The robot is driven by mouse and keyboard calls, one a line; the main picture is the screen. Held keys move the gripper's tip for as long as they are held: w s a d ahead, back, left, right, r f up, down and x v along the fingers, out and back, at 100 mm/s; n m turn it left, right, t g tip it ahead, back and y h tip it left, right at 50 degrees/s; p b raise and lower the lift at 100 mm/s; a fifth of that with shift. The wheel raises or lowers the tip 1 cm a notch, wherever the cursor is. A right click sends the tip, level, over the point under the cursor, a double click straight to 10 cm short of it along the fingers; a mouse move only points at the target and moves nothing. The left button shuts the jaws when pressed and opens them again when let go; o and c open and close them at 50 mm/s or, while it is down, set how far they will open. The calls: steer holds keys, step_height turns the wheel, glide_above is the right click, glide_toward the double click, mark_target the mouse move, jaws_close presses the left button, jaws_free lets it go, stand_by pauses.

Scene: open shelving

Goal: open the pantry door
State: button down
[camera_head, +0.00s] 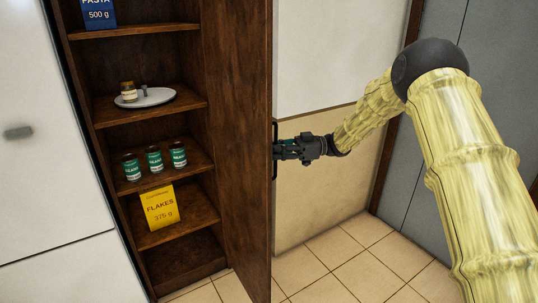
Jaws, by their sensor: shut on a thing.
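The brown wooden pantry door (237,130) stands open, swung out to the right of the pantry (182,235), so the shelves show. A dark bar handle (275,180) is on the door's outer face, seen nearly edge-on. My gripper (283,149) is shut on this handle, reaching it from the right. Its fingertips are small here and partly merge with the dark handle.
A white cabinet front (45,130) stands left. Tiled floor (345,255) is clear at lower right.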

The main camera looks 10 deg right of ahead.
steer(key=shift+d, duration=0.1)
steer(key=c, duration=1.5)
jaws_free()
steer(key=d, duration=0.4)
steer(key=w+d, duration=0.1)
steer(key=d, duration=0.7)
steer(key=shift+w, duration=0.2)
